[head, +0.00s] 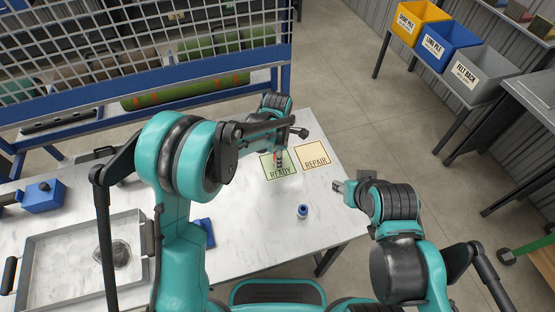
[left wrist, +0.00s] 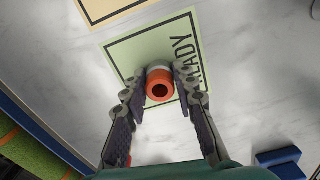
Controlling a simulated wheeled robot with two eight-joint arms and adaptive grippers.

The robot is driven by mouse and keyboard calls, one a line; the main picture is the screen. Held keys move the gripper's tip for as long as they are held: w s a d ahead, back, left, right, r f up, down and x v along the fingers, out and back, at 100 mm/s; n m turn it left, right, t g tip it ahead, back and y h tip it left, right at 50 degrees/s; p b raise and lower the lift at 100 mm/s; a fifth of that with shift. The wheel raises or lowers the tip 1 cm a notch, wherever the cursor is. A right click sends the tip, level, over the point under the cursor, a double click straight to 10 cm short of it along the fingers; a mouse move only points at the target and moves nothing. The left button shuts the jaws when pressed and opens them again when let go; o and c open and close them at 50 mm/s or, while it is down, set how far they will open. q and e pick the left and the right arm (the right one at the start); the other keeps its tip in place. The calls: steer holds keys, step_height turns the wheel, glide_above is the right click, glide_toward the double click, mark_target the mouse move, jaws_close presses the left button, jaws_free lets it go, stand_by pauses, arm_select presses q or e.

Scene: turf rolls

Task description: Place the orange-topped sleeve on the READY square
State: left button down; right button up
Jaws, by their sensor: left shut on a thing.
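The orange-topped sleeve (left wrist: 160,84) is between the fingertips of my left gripper (left wrist: 160,72), which is shut on it; its hollow orange top faces the wrist camera. In the left wrist view the READY square (left wrist: 130,52) lies under and around the sleeve. I cannot tell whether the sleeve's base touches it. My right gripper (head: 338,186) is off the table's right side, away from the sleeve; its jaws are too small to read.
The yellow REPAIR square (head: 312,157) lies right of READY. A small blue-topped piece (head: 302,211) stands on the white table (head: 255,235) in front. A metal tray (head: 40,260) and blue blocks are at left. A blue-framed mesh rack (head: 150,92) stands behind; labelled bins (head: 447,45) are far right.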

arm_select(q)
steer(key=shift+f, duration=0.2)
steer(key=c, duration=1.2)
jaws_free()
steer(key=shift+r, duration=0.1)
steer(key=shift+r, duration=0.1)
steer(key=shift+r, duration=0.3)
step_height(320, 180, up, 12)
steer(key=p, duration=0.3)
steer(key=shift+f, duration=0.2)
